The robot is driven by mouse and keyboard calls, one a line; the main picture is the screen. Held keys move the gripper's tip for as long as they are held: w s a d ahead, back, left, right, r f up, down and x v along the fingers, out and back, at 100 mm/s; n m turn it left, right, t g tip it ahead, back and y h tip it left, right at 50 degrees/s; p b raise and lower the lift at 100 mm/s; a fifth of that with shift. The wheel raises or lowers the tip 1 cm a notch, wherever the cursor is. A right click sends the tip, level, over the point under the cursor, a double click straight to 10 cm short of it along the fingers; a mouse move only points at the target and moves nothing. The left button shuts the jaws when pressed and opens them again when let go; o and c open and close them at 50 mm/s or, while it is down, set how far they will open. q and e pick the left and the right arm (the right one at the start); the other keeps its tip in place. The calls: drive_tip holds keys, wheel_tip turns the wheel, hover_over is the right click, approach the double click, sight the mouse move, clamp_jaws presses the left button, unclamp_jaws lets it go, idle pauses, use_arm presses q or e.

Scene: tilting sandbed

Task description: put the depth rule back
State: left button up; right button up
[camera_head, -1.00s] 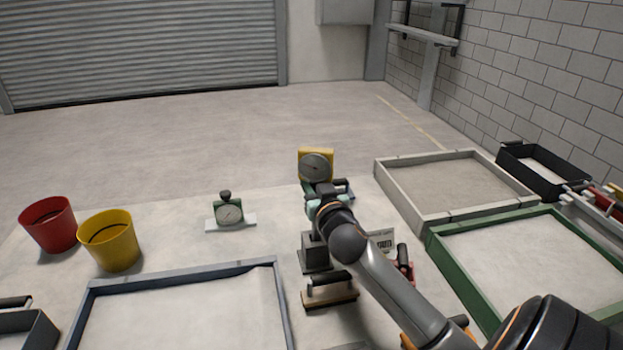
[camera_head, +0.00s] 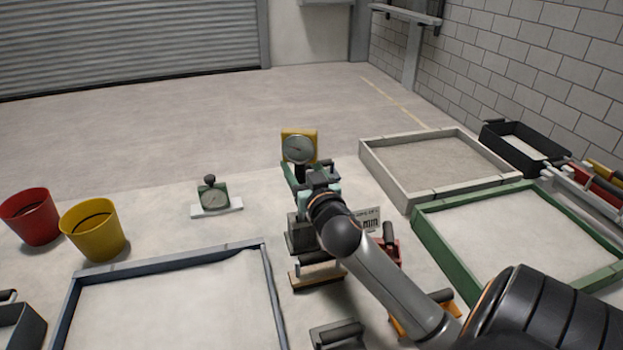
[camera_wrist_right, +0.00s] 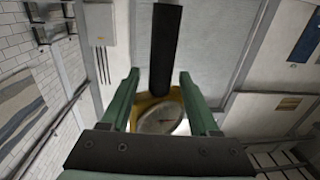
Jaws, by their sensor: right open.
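I cannot tell which thing is the depth rule; no ruler shape shows clearly. My right gripper (camera_head: 305,172) is just in front of a yellow-cased dial gauge (camera_head: 298,147), over the floor area. In the right wrist view, its two green fingers (camera_wrist_right: 160,77) are spread apart. A black bar (camera_wrist_right: 166,45) shows between and beyond them, apart from both fingertips. The gauge's pale dial (camera_wrist_right: 160,118) also shows between the fingers, partly behind the gripper's body. My right arm hides part of the row of handled items below. My left gripper is out of view.
Handled blocks (camera_head: 317,274) stand in a row beside my right forearm. Red (camera_head: 30,217) and yellow (camera_head: 93,229) buckets are far left. A blue-grey frame (camera_head: 170,259), a green frame (camera_head: 470,198) and a pale tray (camera_head: 398,198) bound the area.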

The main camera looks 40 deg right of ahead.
drive_tip(key=v, duration=0.8)
drive_tip(key=shift+s+b, duration=0.3)
drive_tip(key=shift+b, duration=0.05)
drive_tip(key=shift+a, duration=0.1)
